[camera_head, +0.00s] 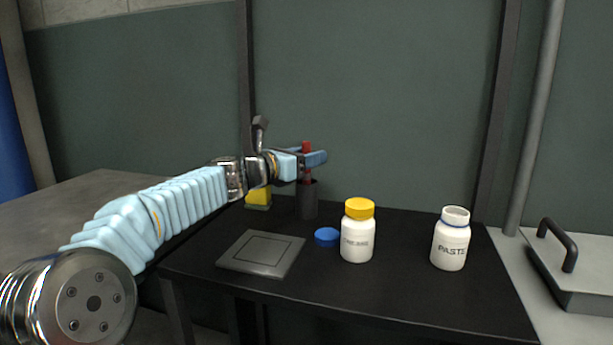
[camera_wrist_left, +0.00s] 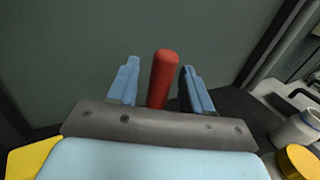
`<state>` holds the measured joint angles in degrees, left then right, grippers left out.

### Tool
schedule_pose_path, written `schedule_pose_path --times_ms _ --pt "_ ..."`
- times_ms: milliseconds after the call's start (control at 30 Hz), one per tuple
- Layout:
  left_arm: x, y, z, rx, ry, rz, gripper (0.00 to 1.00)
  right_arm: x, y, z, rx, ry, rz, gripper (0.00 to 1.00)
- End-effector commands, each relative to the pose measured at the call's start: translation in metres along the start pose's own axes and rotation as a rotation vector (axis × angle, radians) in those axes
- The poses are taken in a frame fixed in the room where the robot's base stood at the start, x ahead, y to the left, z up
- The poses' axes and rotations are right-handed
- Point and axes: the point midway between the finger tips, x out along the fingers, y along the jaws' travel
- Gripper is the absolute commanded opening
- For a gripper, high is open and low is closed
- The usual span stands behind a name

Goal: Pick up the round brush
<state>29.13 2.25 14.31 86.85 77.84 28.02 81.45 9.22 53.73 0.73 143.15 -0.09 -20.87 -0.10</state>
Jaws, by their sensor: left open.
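The round brush shows as a red handle (camera_head: 307,148) standing upright in a dark cylindrical holder (camera_head: 307,203) at the back of the black table. In the left wrist view the red handle (camera_wrist_left: 163,76) rises between my two blue fingers. My left gripper (camera_head: 314,161) is open at the handle's height, with a finger on each side of it. A gap shows on both sides of the handle in the wrist view. The brush's lower end is hidden in the holder. My right gripper is not in view.
A white jar with a yellow lid (camera_head: 358,232), an open white paste jar (camera_head: 451,240), a blue cap (camera_head: 327,237) and a flat grey plate (camera_head: 262,253) are on the black table. A yellow object (camera_head: 258,196) stands left of the holder. A wall is close behind.

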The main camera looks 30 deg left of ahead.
Motion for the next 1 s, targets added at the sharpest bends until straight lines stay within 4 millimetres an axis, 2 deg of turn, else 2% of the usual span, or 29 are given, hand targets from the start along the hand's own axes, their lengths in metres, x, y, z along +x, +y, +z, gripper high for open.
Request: schedule_pose_path --times_ms 100,433,633,733,1000 --pt "0.0 0.0 0.0 0.0 0.0 0.0 0.5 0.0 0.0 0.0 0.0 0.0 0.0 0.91" --pt "-0.001 0.0 0.0 0.0 0.0 0.0 0.0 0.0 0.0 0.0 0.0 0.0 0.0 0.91" --pt "-0.001 0.0 0.0 0.0 0.0 0.0 0.0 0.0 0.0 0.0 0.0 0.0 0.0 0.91" --pt "-0.001 0.0 0.007 0.001 -0.001 0.0 0.0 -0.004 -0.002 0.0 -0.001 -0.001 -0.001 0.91" --pt "-0.001 -0.001 0.066 0.002 -0.002 -0.001 0.0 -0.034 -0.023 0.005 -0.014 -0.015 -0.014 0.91"
